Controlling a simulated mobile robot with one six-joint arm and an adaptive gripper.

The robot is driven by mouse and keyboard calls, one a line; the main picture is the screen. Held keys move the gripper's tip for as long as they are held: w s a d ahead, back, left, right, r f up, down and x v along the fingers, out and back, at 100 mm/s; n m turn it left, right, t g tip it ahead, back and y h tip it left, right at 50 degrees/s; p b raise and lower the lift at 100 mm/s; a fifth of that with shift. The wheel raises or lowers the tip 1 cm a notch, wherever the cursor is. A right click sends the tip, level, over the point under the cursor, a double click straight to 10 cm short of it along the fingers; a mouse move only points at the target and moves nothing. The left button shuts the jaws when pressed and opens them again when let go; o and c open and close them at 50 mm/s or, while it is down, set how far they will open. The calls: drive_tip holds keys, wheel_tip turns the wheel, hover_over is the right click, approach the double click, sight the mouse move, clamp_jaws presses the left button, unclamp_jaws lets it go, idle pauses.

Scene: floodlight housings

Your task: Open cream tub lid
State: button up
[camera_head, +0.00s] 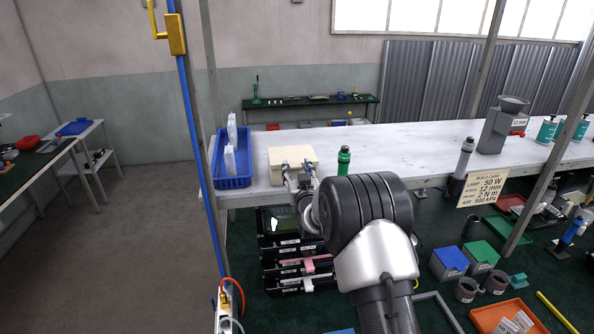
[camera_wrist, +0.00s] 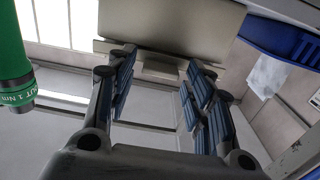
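The cream tub (camera_head: 290,153) stands on the white bench, right of the blue bin. It also shows at the top of the wrist view as a broad cream panel (camera_wrist: 170,30) with a small lip (camera_wrist: 160,71) below. I cannot tell a gap between lid and tub. My gripper (camera_head: 297,170) is at the tub's near side; its fingers hide part of the front. In the wrist view my gripper (camera_wrist: 160,66) is open, one finger to each side of the lip, with nothing clearly held between them. Contact with the tub cannot be told.
A blue bin (camera_head: 232,182) with white packets stands left of the tub. A green-topped tool (camera_head: 344,155) stands close to the right; it also shows in the wrist view (camera_wrist: 14,65). A blue post (camera_head: 190,120) rises at left.

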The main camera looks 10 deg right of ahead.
clamp_jaws()
idle(0.3)
